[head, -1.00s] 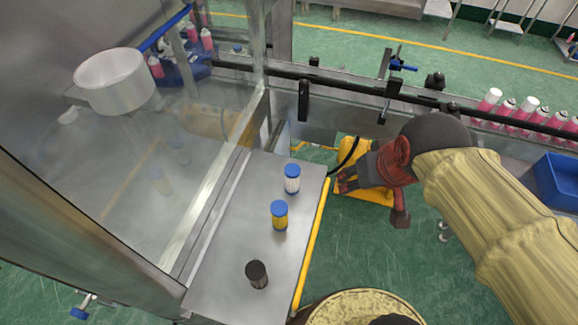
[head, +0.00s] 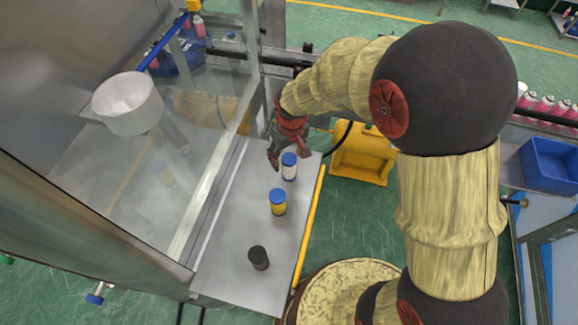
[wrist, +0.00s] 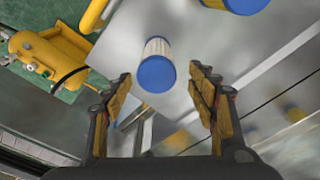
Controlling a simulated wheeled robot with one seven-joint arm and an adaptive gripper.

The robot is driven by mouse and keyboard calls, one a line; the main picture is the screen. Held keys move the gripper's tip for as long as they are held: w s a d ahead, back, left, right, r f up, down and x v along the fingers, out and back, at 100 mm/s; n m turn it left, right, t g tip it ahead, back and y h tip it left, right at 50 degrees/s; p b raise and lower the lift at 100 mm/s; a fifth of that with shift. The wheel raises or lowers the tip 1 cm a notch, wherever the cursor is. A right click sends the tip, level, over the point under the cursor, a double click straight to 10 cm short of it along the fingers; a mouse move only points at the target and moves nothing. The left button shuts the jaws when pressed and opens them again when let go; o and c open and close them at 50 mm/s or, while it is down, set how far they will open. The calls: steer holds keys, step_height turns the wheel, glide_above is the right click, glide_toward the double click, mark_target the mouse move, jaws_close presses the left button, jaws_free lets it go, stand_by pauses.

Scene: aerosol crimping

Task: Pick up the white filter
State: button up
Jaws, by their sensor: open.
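The white filter (head: 289,170) is a small upright cylinder with a blue cap, at the far end of the metal shelf (head: 228,265). It also shows in the wrist view (wrist: 157,62), ahead of the fingers and roughly centred between them. My gripper (head: 274,160) is open and empty, just left of the white filter's top in the head view. In the wrist view its two fingers (wrist: 163,95) are spread wider than the filter. A yellow filter with a blue cap (head: 278,203) and a black filter (head: 258,258) stand nearer on the same shelf.
A glass-walled machine enclosure (head: 215,130) borders the shelf on the left, with a white bowl (head: 128,108) at its upper left. A yellow rail (head: 311,225) runs along the shelf's right edge. A yellow machine (head: 362,155) stands on the floor beyond.

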step_height(320, 180, down, 6)
steer(key=shift+w+d+f+b, duration=0.1)
steer(key=shift+w+d+b, duration=0.05)
steer(key=shift+b, duration=0.25)
steer(key=shift+c, duration=1.2)
steer(key=c, duration=1.1)
steer(key=shift+r, duration=0.2)
